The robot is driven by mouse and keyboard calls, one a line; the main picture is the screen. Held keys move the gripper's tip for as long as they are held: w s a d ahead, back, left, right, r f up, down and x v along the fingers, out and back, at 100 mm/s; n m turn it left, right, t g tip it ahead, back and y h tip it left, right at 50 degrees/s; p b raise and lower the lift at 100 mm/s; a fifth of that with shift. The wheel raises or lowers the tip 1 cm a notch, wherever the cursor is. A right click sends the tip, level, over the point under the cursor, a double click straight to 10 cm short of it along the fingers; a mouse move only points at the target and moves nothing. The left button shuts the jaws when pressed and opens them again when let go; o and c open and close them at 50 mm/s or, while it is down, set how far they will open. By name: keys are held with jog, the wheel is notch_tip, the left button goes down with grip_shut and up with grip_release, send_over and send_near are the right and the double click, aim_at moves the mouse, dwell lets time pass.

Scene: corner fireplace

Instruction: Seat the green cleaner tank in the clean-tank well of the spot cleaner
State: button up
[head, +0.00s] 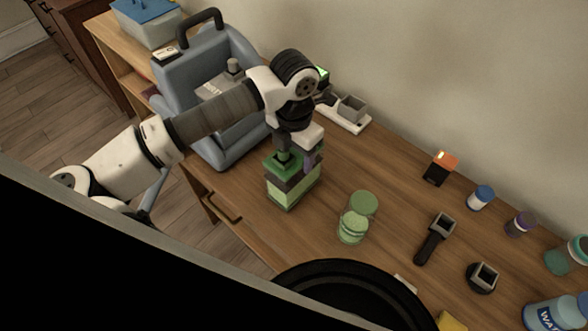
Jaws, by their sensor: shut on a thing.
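The green cleaner tank (291,194) is a boxy green block with a dark band, below my gripper (296,158). My gripper points down and is shut on the tank's top; the fingers are partly hidden. The tank looks upright, and I cannot tell whether its base touches the table. The spot cleaner (181,82) is a blue-grey machine with a dark carrying handle, to the left of the tank. My arm crosses in front of it and hides part of it. I cannot make out the clean-tank well clearly.
A green round container (352,226) stands right of the tank on the wooden table (385,170). A white power strip (343,117) lies behind. A black nozzle (433,240), a square-mouthed fitting (482,277) and several bottles are at right. A black round object (340,290) fills the front.

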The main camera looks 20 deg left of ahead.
jog(key=c, duration=0.7)
jog(key=shift+c, duration=0.4)
jog(key=shift+r, duration=0.15)
